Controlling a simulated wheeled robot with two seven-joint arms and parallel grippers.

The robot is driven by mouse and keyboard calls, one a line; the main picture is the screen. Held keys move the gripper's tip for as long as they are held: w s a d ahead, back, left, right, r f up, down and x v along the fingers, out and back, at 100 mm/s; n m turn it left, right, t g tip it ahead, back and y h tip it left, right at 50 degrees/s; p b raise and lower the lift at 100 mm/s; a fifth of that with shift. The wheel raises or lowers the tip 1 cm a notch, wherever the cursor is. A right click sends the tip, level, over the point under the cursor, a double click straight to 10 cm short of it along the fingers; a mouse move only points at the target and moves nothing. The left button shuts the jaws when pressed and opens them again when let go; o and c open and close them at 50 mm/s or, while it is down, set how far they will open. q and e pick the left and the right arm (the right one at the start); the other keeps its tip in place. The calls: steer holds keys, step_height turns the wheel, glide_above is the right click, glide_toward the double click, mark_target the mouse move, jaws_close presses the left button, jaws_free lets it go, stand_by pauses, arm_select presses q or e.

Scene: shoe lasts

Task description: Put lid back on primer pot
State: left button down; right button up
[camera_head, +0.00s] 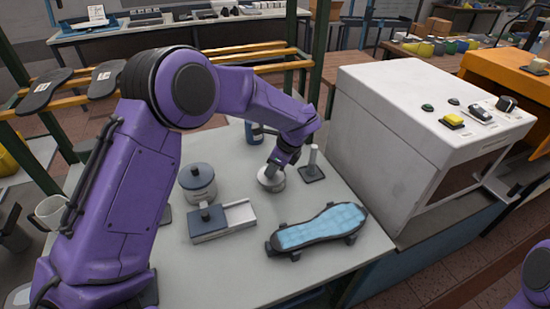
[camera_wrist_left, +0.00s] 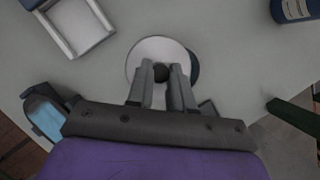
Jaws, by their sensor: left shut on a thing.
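My left gripper (camera_head: 276,163) points down at a pale round lid (camera_head: 269,183) near the middle of the table. In the left wrist view, the gripper (camera_wrist_left: 161,74) is shut on the dark knob at the centre of the lid (camera_wrist_left: 146,52). A dark curved edge shows just right of the lid there; I cannot tell whether it is a pot or a shadow. Whether the lid rests on anything is hidden. A whitish pot (camera_head: 201,190) with a dark blue-grey top stands to the left. My right gripper is out of view.
A pale tray (camera_head: 239,215) with a dark block stands left of the gripper. A blue-topped sole-shaped thing (camera_head: 318,230) lies in front. A blue bottle (camera_head: 254,133) and a post on a dark base (camera_head: 313,172) stand behind. A large white machine (camera_head: 400,120) bounds the right.

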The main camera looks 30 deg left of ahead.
arm_select(q)
steer(key=shift+g, duration=0.3)
steer(key=w+f, duration=0.1)
steer(key=w, duration=0.1)
steer(key=w+f, duration=0.1)
steer(key=w, duration=0.1)
steer(key=shift+w+f, duration=0.1)
steer(key=shift+f, duration=0.25)
steer(key=shift+w, duration=0.15)
steer(key=shift+s+r, duration=0.2)
steer(key=shift+s+a+r, duration=0.1)
steer(key=shift+s+r, duration=0.15)
steer(key=shift+s, duration=0.25)
steer(key=shift+s+r, duration=0.2)
steer(key=shift+s, duration=0.3)
steer(key=shift+w+f+b, duration=0.3)
steer(key=shift+w+f, duration=0.1)
steer(key=shift+w, duration=0.25)
steer(key=shift+s+r, duration=0.3)
steer(key=shift+s, duration=0.05)
steer(key=shift+w+f, duration=0.1)
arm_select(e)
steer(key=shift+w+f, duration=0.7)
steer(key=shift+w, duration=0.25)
arm_select(q)
steer(key=shift+w+f, duration=0.1)
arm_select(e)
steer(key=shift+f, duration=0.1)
